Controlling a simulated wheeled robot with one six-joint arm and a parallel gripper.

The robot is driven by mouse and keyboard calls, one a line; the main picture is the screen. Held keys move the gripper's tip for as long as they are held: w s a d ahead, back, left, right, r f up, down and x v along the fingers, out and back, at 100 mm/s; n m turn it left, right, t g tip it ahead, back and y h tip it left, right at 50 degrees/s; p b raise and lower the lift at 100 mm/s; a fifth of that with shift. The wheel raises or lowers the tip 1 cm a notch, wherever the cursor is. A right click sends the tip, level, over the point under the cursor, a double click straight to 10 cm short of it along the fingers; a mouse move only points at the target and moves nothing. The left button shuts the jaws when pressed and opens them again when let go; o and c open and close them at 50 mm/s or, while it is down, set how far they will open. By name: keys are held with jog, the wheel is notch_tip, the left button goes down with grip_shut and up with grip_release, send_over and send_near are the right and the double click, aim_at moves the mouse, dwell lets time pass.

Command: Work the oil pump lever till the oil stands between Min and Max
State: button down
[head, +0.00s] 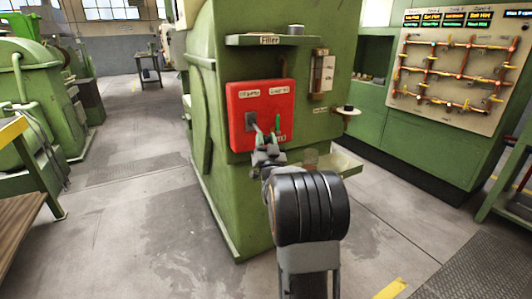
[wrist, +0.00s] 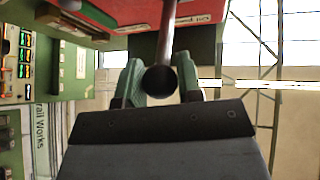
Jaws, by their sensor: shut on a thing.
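The red pump box (head: 262,112) with pale labels is on the front of the green machine (head: 225,190). A grey lever (head: 254,124) comes out of a dark slot in the box and slants down to my gripper (head: 267,143). In the wrist view, the lever rod (wrist: 168,35) runs up to the red face and ends in a dark round tip (wrist: 160,80). My gripper's green fingers (wrist: 160,78) are shut around it. A sight gauge (head: 327,74) with a pale scale sits to the right of the box. Its oil level is too small to read.
A shelf labelled Filler (head: 270,40) juts out above the box. A small tray (head: 340,168) sticks out below right. A cabinet with an orange pipe panel (head: 455,70) stands at the right. The floor (head: 150,215) at front left is clear.

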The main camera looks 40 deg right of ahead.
jog(key=shift+w+f+b, duration=0.25)
jog(key=shift+f+b, duration=0.85)
jog(key=shift+b, duration=0.1)
jog(key=shift+d, duration=0.1)
jog(key=c, duration=1)
grip_release()
jog(key=shift+w, duration=0.15)
jog(key=shift+c, duration=0.2)
jog(key=shift+o, duration=1.3)
jog(key=shift+r, duration=0.1)
jog(key=v, duration=1.4)
jog(key=shift+d, duration=0.1)
